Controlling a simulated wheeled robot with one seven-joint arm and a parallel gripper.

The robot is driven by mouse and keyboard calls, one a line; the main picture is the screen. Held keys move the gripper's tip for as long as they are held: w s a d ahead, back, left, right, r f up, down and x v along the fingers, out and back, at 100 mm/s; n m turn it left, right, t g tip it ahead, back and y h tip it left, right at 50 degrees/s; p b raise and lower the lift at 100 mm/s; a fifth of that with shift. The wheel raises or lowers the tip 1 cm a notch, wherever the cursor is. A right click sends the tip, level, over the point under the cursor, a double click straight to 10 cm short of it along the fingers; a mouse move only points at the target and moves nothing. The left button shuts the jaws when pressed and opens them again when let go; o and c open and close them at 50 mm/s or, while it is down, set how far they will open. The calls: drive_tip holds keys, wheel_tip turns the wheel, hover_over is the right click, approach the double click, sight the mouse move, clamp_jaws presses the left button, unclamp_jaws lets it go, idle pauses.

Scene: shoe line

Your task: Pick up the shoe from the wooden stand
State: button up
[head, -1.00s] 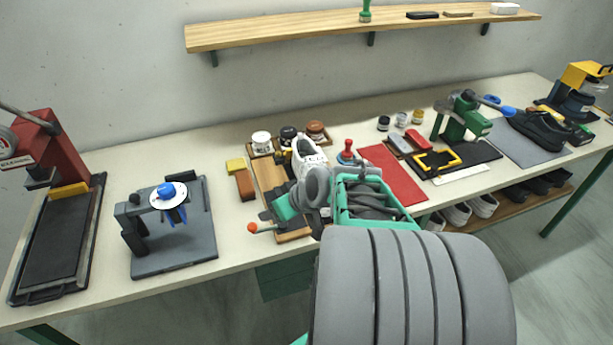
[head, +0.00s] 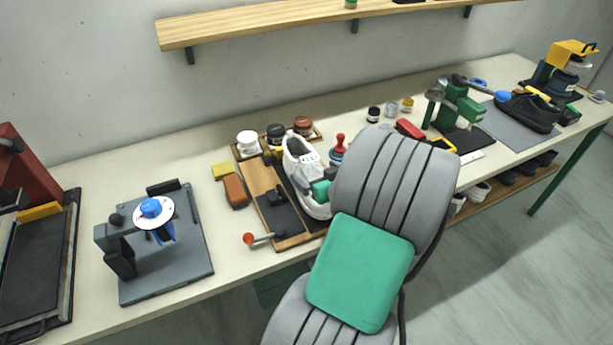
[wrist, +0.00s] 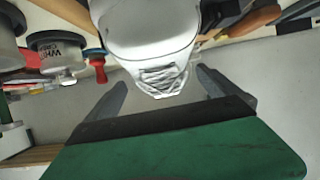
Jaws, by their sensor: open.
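A white shoe (head: 302,165) with laces is at the wooden stand (head: 262,180), on the middle of the bench. My arm hides part of the shoe and stand in the head view. In the wrist view the shoe (wrist: 150,35) reaches down from the top edge, its laced part toward my gripper (wrist: 160,78). My gripper is open, with one finger on each side of the laced end. Gaps show between the fingers and the shoe, and it is not gripped. In the head view my arm covers most of the gripper.
Several jars (head: 276,135) stand behind the shoe, and a red-handled tool (head: 339,147) is close on its right. A brown block (head: 235,191) and yellow block (head: 222,171) lie left of the stand. A grey-based fixture (head: 165,265) stands farther left.

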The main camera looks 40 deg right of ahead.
drive_tip(key=x, duration=0.1)
drive_tip(key=p+x, duration=0.1)
drive_tip(key=x, duration=0.2)
drive_tip(key=shift+w+a, duration=0.2)
drive_tip(key=shift+w, duration=0.15)
drive_tip(key=shift+w+d+f, duration=0.1)
drive_tip(key=shift+w, duration=0.05)
drive_tip(key=c, duration=1.5)
drive_tip(key=shift+c, duration=0.5)
